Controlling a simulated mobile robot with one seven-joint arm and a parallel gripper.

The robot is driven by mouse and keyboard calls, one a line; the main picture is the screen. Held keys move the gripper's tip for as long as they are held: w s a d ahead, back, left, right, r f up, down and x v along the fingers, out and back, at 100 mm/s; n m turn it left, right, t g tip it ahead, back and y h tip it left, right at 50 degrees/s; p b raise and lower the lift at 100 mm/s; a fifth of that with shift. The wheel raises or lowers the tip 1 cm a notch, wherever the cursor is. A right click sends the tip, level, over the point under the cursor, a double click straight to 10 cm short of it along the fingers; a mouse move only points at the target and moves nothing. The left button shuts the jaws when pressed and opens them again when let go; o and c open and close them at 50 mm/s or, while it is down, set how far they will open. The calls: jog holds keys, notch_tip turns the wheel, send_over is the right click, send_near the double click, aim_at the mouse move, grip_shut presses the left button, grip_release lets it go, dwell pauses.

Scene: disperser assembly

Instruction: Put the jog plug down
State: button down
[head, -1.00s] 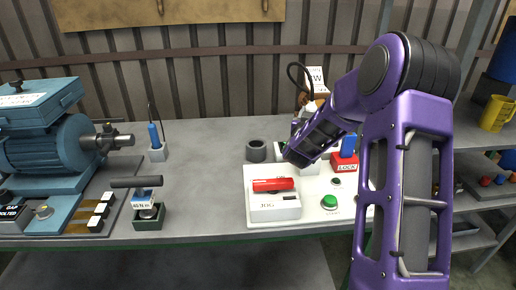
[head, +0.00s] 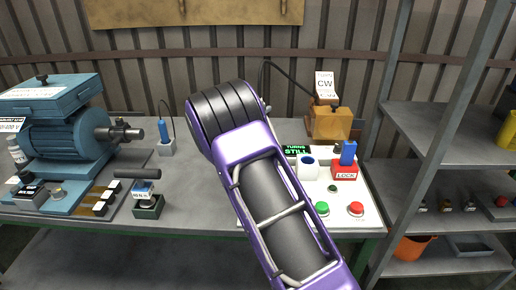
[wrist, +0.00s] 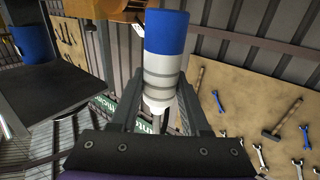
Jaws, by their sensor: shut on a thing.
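In the wrist view my gripper (wrist: 160,98) is shut on a round plug (wrist: 165,62) with a blue end, grey and white bands and a pale lower end. I take it for the jog plug, though no label shows on it. In the head view my forearm covers the front left of the white control panel (head: 370,207), and my gripper is hidden. The JOG box is out of sight behind the arm. A white piece with a blue rim (head: 307,169) shows just right of the arm; I cannot tell whether it is the held plug.
A red LOCK block (head: 344,172) with a blue plug (head: 348,153) stands on the panel, behind green (head: 321,208) and red (head: 355,209) buttons. A display (head: 296,149) reads STILL. An orange box (head: 332,122) stands behind. The blue motor (head: 62,138) is left; shelves (head: 445,140) are right.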

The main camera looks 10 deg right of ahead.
notch_tip(320, 180, down, 9)
jog(key=shift+f+b, duration=0.2)
jog(key=shift+b, duration=0.2)
jog(key=shift+f, duration=0.15)
jog(key=shift+c, duration=1.9)
grip_release()
jog(key=v, duration=1.2)
